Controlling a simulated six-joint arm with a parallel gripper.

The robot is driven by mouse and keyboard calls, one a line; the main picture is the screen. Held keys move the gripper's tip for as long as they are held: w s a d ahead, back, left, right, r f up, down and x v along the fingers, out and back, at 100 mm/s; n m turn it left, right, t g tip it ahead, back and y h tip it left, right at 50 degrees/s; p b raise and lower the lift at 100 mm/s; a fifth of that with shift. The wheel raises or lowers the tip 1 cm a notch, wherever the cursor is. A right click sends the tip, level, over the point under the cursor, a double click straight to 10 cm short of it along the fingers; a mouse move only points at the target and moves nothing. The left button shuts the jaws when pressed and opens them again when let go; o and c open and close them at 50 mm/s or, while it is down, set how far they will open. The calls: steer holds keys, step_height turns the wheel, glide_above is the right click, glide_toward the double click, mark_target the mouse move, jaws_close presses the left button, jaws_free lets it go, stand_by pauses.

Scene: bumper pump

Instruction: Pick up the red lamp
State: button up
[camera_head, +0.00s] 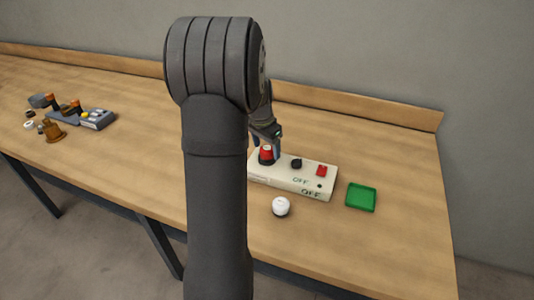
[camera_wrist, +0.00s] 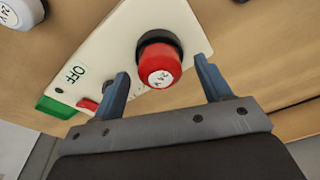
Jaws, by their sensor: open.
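The red lamp (camera_head: 266,153) stands upright in a black base at the left end of a white panel (camera_head: 290,183). In the wrist view the red lamp (camera_wrist: 158,66) has a pale top label and sits between and just beyond my fingers. My gripper (camera_wrist: 165,82) is open, with one blue-grey finger on each side of the lamp and a visible gap to each. In the head view my gripper (camera_head: 266,148) is at the lamp, partly hidden by my arm.
The panel also has a black knob (camera_head: 297,163) and a red switch (camera_head: 321,171). A white lamp (camera_head: 281,206) stands in front of it. A green tray (camera_head: 361,197) lies to its right, empty. Other devices (camera_head: 96,118) sit far left. The front right table is clear.

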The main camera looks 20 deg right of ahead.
steer(key=shift+f, duration=0.25)
steer(key=c, duration=1.2)
steer(key=shift+r, duration=0.1)
